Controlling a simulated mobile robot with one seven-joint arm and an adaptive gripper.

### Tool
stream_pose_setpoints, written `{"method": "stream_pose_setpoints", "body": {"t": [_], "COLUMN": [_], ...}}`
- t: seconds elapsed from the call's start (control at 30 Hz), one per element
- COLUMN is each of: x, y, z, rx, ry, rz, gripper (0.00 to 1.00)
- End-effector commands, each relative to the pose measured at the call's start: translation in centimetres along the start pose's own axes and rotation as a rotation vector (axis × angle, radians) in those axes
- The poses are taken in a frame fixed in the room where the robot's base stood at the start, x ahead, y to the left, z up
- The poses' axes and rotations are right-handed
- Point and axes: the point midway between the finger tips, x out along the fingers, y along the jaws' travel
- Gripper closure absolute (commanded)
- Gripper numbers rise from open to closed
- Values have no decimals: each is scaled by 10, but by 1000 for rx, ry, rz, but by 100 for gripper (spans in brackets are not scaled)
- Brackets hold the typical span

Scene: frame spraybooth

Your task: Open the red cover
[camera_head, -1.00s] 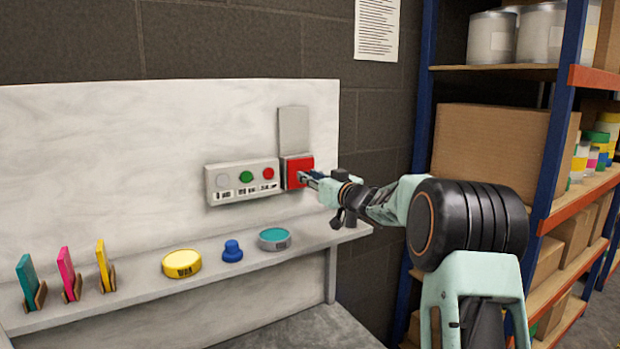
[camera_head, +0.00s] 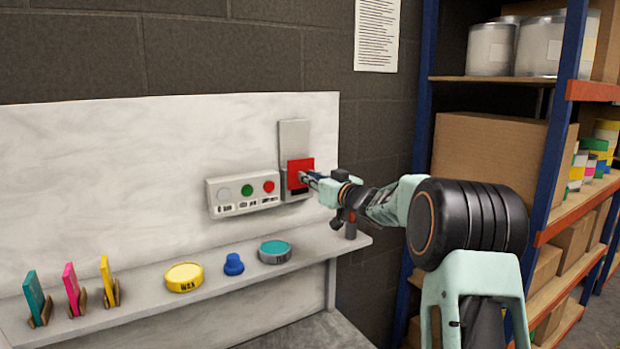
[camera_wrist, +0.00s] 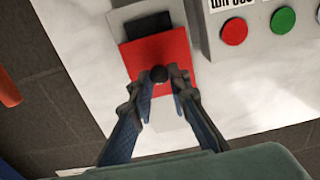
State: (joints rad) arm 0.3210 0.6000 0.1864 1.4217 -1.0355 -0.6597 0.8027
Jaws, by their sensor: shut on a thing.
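The red cover (camera_head: 300,172) is on a grey wall-mounted box right of the button panel. It also shows in the wrist view (camera_wrist: 144,58), with a dark round knob (camera_wrist: 158,74) near its edge. My gripper (camera_head: 308,177) is at the cover, its fingers shut on the knob; it also shows in the wrist view (camera_wrist: 160,86). A dark area (camera_wrist: 151,24) shows beside the cover's edge in the wrist view. A grey plate (camera_head: 294,134) stands just above the cover. In the head view my fingertips hide part of the cover.
A button panel (camera_head: 243,193) with white, green and red buttons is close on the left. Below, a shelf (camera_head: 140,306) holds a yellow wax tin (camera_head: 184,278), a blue knob-shaped item (camera_head: 233,265) and a teal tin (camera_head: 275,252). Storage racking (camera_head: 549,120) stands at the right.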

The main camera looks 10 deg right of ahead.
Motion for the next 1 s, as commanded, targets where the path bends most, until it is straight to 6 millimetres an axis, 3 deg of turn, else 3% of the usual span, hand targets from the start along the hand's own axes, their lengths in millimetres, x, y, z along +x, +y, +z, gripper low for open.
{"method": "stream_pose_setpoints", "body": {"t": [0.03,0.4,0.83,0.87,1.0], "x": [0,0,0,0,0], "y": [0,0,0,0,0], "z": [-14,-56,-58,-58,-58], "rx": [0,1,0,0,0], "ry": [1,2,2,2,2], "rz": [1,0,0,0,0], "gripper": [100,100,100,81,67]}}
